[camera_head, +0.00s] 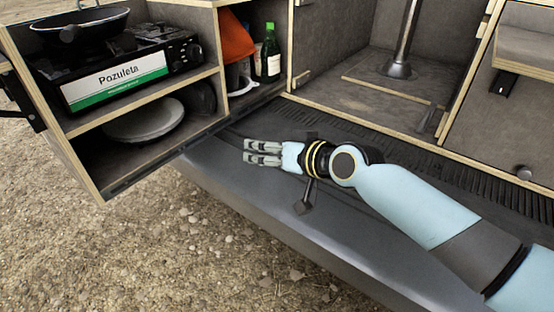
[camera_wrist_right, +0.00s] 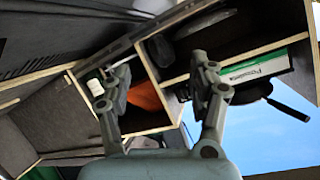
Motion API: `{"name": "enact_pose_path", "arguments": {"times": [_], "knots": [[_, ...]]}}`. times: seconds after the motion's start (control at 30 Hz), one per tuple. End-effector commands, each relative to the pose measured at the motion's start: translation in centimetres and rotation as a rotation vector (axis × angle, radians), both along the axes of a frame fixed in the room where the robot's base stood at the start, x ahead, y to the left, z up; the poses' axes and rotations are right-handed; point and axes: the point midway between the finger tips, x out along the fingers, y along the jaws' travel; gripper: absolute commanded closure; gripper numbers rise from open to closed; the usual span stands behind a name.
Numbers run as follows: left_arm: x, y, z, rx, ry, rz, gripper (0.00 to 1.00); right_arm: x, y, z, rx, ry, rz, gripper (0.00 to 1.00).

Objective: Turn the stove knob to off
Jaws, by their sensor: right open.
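The black camping stove (camera_head: 118,66) stands on the upper shelf of the pull-out cabinet at the upper left, with a white and green "Pozuleta" label on its front. Its knob (camera_head: 193,50) is at the right end of the front; its setting is too small to tell. A dark pan (camera_head: 82,27) sits on the stove. My right gripper (camera_head: 246,152) is open and empty, over the bumper, right of and below the stove, well apart from it. In the wrist view the open fingers (camera_wrist_right: 158,75) face the cabinet, with the stove label (camera_wrist_right: 262,68) at right. My left gripper is not in view.
A plate (camera_head: 145,121) lies on the lower shelf. A metal post (camera_head: 403,45) rises in the van. The gravel at lower left is clear.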

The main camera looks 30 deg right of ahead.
Motion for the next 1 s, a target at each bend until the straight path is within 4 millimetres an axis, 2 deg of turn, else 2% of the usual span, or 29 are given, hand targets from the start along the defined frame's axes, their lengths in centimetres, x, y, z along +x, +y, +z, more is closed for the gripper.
{"name": "enact_pose_path", "arguments": {"times": [0.1, 0.3, 0.93, 1.0], "knots": [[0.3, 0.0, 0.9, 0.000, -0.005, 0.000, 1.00, -0.9, -0.4, -1.5, -0.015, 0.044, -0.010, 0.39], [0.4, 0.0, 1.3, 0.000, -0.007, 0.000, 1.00, -1.8, -0.7, -3.1, -0.030, 0.081, -0.018, 0.39], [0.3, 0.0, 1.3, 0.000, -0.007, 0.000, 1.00, -2.0, -0.7, -3.4, -0.032, 0.088, -0.019, 0.39], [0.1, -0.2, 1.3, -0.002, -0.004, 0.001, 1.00, -3.0, -0.5, -4.4, -0.027, 0.108, -0.020, 0.39]]}}
